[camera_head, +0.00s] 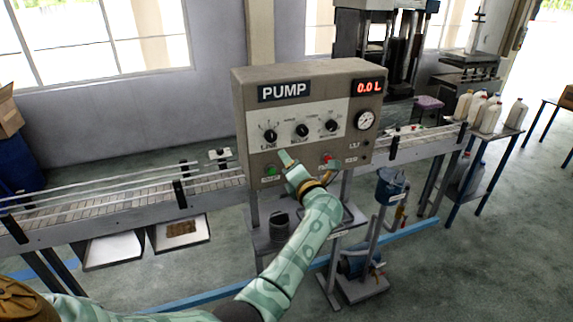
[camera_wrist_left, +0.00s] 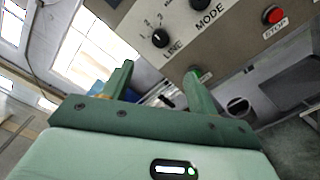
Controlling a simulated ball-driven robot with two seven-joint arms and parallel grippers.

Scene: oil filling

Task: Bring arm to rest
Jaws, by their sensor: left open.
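My left arm (camera_head: 305,235) reaches up from the lower left in the head view, still stretched out. Its green gripper (camera_head: 287,163) is in front of the lower part of the grey pump box (camera_head: 310,75). In the left wrist view the gripper (camera_wrist_left: 160,84) has its two fingers apart with nothing between them. The green button (camera_head: 271,171) is just left of the gripper in the head view. The red STOP button (camera_head: 327,158) is to its right and also shows in the wrist view (camera_wrist_left: 273,15). The display (camera_head: 368,87) reads 0.0 L. My right gripper is not in view.
A conveyor (camera_head: 120,200) runs on both sides of the pump box. Several white bottles (camera_head: 490,115) stand on a table at the right. A blue bucket (camera_head: 391,187) is right of the arm, and a dark container (camera_head: 279,226) is below the box.

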